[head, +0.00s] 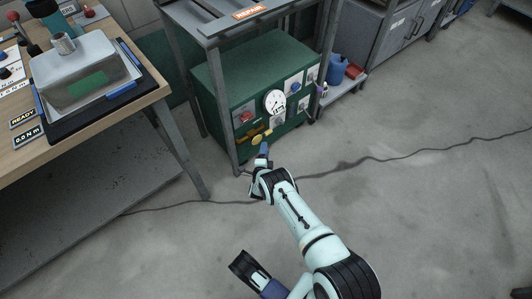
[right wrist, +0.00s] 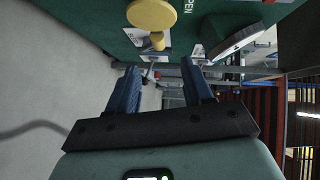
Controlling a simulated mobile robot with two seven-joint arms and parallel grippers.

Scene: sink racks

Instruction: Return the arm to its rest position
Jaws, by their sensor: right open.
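My right arm (head: 315,240) reaches up from the bottom of the head view toward a green cabinet (head: 235,75). My right gripper (head: 263,150) is just in front of the cabinet's lower front, close to a yellow handle (head: 256,138). In the right wrist view, the two blue fingers of the right gripper (right wrist: 161,70) are spread apart with nothing between them. A round yellow knob on a stem (right wrist: 152,14) is beyond the fingertips and appears apart from them.
The cabinet front has a white dial (head: 274,103) and several small knobs, under a grey metal frame (head: 225,110). A wooden workbench (head: 110,112) with a metal box (head: 85,72) is at left. A low cart (head: 345,88) stands right of the cabinet.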

